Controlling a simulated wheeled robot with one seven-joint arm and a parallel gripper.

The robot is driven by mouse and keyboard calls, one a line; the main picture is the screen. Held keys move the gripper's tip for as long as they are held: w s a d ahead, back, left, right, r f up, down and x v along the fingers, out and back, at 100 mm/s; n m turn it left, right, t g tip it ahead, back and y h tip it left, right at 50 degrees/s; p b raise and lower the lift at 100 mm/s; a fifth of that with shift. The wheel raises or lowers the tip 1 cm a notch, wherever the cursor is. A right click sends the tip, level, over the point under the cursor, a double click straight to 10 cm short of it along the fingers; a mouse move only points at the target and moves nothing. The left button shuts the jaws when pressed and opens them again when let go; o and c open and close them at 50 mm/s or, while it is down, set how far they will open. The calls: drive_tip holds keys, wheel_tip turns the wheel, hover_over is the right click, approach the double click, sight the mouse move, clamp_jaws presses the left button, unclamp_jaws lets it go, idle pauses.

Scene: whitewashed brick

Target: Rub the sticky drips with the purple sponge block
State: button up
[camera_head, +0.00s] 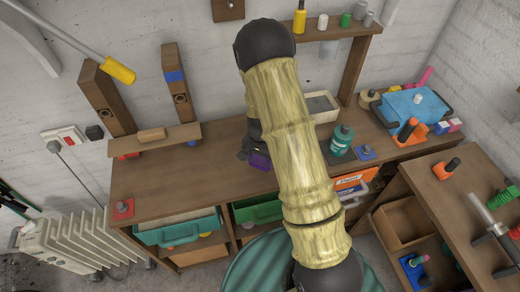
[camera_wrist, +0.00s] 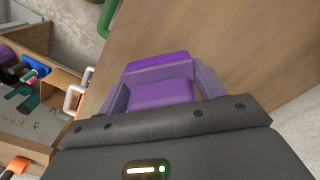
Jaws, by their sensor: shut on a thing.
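The purple sponge block (camera_wrist: 162,94) is between the two fingers of my gripper (camera_wrist: 160,84) in the wrist view. My gripper is shut on it. In the head view the block (camera_head: 260,161) shows as a small purple patch beside my arm, over the middle of the wooden workbench (camera_head: 165,182). My arm hides most of my gripper and part of the bench there. I cannot tell whether the block touches the bench top. I cannot make out any sticky drips in either view; the bench behind my arm is hidden.
A teal bottle (camera_head: 341,139) and a pale tray (camera_head: 321,105) stand right of my arm. A low wooden shelf (camera_head: 155,138) is at the back left. A blue case (camera_head: 415,104) and an orange-handled tool (camera_head: 407,130) are on the right. The bench's left front is mostly clear.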

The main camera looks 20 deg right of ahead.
drive_tip(key=shift+r+p, duration=1.35)
drive_tip(key=shift+r, duration=0.65)
drive_tip(key=shift+w+f, duration=0.1)
